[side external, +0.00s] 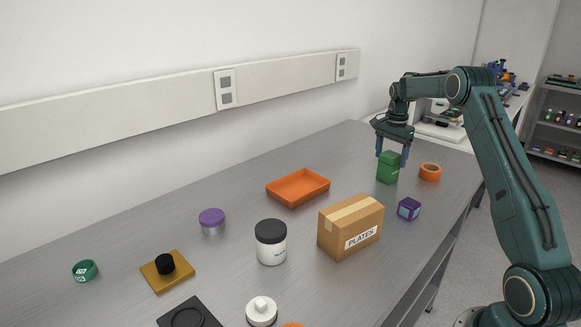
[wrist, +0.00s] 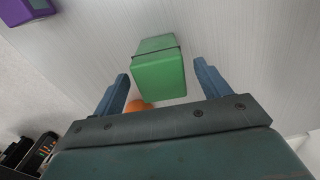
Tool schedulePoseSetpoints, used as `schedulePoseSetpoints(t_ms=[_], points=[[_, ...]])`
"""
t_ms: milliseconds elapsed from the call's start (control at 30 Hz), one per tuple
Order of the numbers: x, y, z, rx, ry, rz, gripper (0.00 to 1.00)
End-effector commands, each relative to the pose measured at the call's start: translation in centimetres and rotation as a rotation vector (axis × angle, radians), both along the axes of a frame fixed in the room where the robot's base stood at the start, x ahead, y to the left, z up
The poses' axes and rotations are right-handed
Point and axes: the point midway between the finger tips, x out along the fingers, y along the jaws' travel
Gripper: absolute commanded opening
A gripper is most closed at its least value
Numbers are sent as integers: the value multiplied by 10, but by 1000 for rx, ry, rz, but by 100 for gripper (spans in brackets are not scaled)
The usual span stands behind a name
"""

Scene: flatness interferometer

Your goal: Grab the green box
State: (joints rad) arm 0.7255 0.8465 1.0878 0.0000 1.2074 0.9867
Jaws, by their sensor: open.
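The green box (side external: 387,168) stands upright on the grey bench towards its far right end. My gripper (side external: 391,158) is above it, fingers pointing down, with the fingertips near the box's upper part. In the wrist view the green box (wrist: 159,72) shows a dark line around it and lies ahead of the gap between the two blue fingers (wrist: 160,80). The fingers are apart and nothing is held. I cannot tell whether either finger touches the box.
An orange tape roll (side external: 430,172) sits close to the right of the box. A purple cube (side external: 408,209) and a cardboard box (side external: 350,226) stand nearer the camera. An orange tray (side external: 298,187) lies to the left, with bare bench between.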

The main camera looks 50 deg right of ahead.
Motion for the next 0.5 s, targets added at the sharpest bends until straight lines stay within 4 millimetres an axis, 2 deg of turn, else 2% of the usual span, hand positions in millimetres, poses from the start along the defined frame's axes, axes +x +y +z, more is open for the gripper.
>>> schedulePoseSetpoints(t_ms=[300, 500], points=[[0, 1, -34, 2, 3, 0, 75], [1, 0, -47, 0, 0, 0, 75]])
